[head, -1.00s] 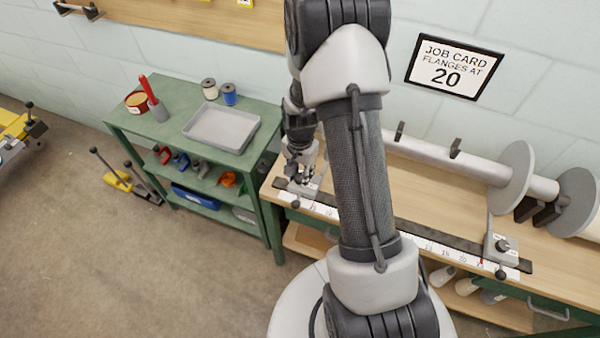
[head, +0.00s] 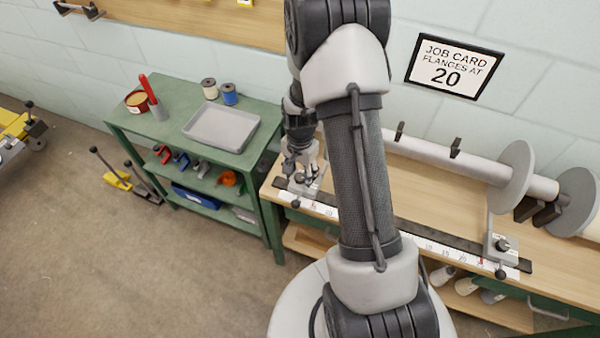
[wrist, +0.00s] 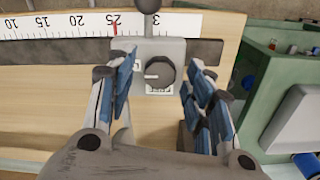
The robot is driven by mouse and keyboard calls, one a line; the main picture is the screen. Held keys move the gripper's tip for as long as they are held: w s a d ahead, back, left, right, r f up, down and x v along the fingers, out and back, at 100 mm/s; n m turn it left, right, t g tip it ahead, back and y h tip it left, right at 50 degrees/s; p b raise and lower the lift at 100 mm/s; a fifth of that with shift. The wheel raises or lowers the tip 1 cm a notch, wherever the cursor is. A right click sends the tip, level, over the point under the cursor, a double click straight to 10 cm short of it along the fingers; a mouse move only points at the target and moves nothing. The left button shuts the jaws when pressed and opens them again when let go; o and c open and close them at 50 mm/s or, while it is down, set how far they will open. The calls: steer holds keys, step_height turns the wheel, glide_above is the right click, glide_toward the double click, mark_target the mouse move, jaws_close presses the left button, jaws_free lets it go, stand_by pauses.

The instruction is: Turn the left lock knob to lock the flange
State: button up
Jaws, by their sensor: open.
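The left lock knob (wrist: 160,72) is a dark round knob on a grey block (wrist: 174,46) in the wrist view. Its white pointer line points left in that view. A label below it is partly cut off from sight and hard to read. My gripper (wrist: 160,95) is open, with its blue-padded fingers to the left and right of the knob and a visible gap on each side. In the head view my gripper (head: 300,168) is over the left block (head: 308,188), at the left end of the ruler rail. The left flange itself is hidden behind my arm.
The ruler (wrist: 60,25) has a red mark near 25 beside the block in the wrist view. The right block (head: 500,248) and right flange (head: 517,178) stand at the rail's other end. A green shelf (head: 150,125) with a grey tray (head: 222,128) stands left of the bench.

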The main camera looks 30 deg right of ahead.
mark_target(300, 176)
step_height(300, 176, up, 12)
stand_by(0.7)
stand_by(0.4)
